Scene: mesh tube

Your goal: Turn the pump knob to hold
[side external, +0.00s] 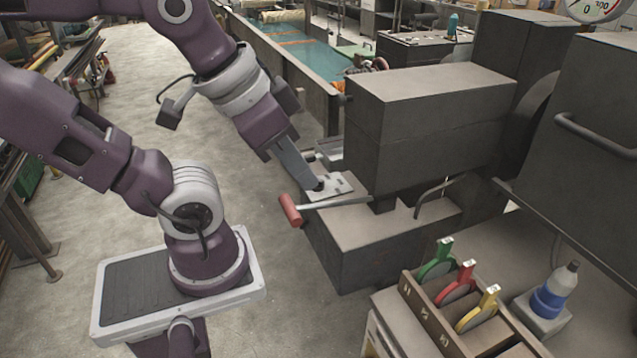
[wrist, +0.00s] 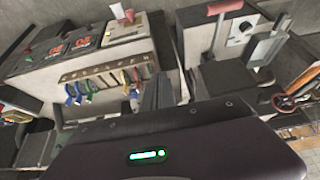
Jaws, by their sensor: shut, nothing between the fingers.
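My gripper (side external: 317,184) is shut and empty. In the side external view its tip overlaps a pale slotted plate (side external: 341,184) on the grey machine block. I cannot tell whether it touches. The shut fingers also show in the wrist view (wrist: 157,88), with the pale plate (wrist: 239,30) up and to their right. A lever with a red handle (side external: 290,209) sticks out beside the plate; the red handle also shows in the wrist view (wrist: 225,7). I cannot clearly pick out the pump knob or its setting in either view.
A large grey machine housing (side external: 432,110) stands right of the gripper. A rack (side external: 440,325) holds green, red and yellow tools, with a blue-and-white bottle (side external: 552,295) beside it. Open floor (side external: 125,195) lies to the left.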

